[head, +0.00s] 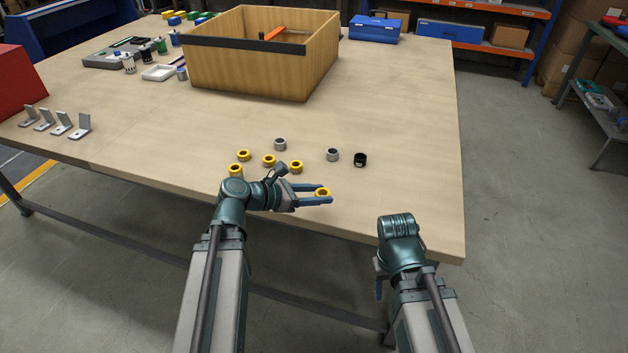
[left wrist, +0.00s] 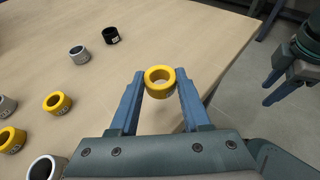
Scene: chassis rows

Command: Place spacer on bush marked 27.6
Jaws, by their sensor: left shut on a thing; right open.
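My left gripper (head: 326,196) is shut on a yellow ring (head: 322,191), held between its fingertips above the table near the front edge; the ring also shows in the left wrist view (left wrist: 160,80). Several more yellow rings stand on the table, one of them (head: 295,167) just beyond the left gripper. Two silver-grey rings (head: 280,144) (head: 333,155) and a black ring (head: 360,160) stand farther back and right. Some rings carry small labels, too small to read, so I cannot tell which is marked 27.6. My right gripper (head: 380,282) is open and empty beyond the table's front edge.
A large wooden box (head: 262,75) stands at the back of the wooden table (head: 400,120). Several metal brackets (head: 62,123) stand in a row at left, near a red box (head: 18,75). A blue case (head: 374,28) is behind. The table's right side is clear.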

